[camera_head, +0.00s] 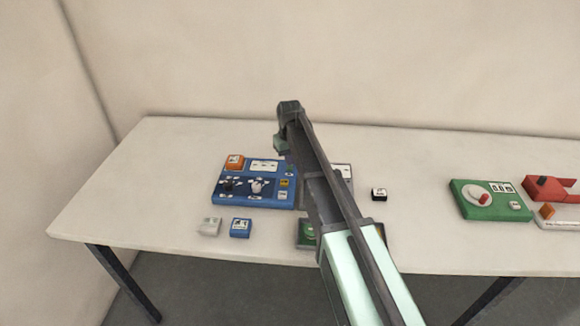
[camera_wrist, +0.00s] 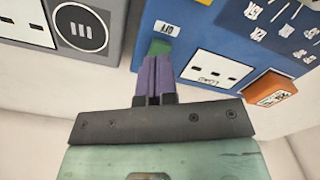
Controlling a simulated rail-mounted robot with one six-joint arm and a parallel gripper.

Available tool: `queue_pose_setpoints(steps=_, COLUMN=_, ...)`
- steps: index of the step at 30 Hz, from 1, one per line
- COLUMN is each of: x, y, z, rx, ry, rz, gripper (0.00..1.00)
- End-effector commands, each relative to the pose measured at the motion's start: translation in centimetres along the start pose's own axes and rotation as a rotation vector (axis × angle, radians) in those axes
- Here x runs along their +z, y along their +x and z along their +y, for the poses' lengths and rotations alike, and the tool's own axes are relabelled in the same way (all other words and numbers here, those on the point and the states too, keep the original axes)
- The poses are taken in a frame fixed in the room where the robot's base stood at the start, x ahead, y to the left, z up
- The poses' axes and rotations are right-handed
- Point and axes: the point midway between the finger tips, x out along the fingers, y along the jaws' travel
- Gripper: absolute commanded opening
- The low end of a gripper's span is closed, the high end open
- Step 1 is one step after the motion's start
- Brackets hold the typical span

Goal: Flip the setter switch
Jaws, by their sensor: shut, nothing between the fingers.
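A blue control panel (camera_head: 217,196) lies on the table left of my arm. It carries an orange block, two dark-based controls and small labels, too small to read in the head view. The panel also shows close up in the wrist view (camera_wrist: 207,38), upside down. A small green piece (camera_wrist: 159,47) shows there beside a label that seems to read OFF; I cannot tell for sure that it is the setter switch. My gripper (camera_wrist: 155,60) has purple fingers, shut and empty, with tips at the green piece; contact is unclear. In the head view my gripper (camera_head: 291,158) is over the panel's right edge.
A grey device (camera_wrist: 122,12) stands beside the panel, mostly behind my arm in the head view. A green device (camera_head: 471,207) sits at right. The table's back is clear.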

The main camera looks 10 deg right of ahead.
Motion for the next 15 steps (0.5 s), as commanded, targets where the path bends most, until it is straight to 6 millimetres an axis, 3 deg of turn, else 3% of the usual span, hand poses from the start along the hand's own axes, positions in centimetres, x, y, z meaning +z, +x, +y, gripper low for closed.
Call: queue_pose_setpoints(steps=15, x=0.00, y=0.87, z=0.00, rx=0.000, ry=0.000, rz=0.000, gripper=0.00)
